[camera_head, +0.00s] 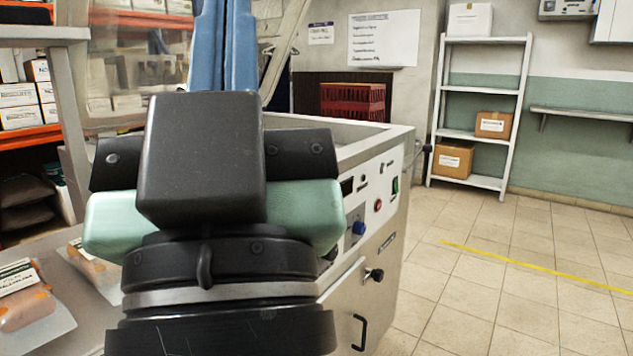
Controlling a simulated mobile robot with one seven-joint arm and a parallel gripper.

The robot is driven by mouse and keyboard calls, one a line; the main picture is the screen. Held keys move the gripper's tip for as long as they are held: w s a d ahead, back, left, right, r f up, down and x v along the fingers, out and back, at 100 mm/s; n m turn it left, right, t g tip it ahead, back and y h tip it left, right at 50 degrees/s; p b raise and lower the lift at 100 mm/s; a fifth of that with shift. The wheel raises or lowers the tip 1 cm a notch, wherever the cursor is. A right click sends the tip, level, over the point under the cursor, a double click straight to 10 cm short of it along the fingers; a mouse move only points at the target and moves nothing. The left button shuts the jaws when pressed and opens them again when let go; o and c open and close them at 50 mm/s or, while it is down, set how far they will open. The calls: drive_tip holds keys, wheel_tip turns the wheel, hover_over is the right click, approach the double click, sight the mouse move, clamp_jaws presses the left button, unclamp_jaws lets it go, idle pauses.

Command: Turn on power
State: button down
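A light-coloured machine (395,150) with an open top stands in front of me, and its control panel faces right. On the panel are a small green switch (395,186), a red button (378,205), a blue knob (358,227) and a small dark display (347,187). The green switch sits near the panel's right end; its position is too small to read. My dark and mint-green arm parts fill the centre foreground and cover the panel's left part. I cannot see my gripper's fingers.
A steel worktop with packed food (30,295) is at lower left. Shelves with boxes (18,105) stand behind it. A red crate (352,101) is behind the machine. A white rack (485,115) holds cardboard boxes. The tiled floor (490,285) at right is clear, with a yellow line.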

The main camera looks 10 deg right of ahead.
wheel_tip(320, 180, up, 31)
drive_tip(key=p, duration=2.9)
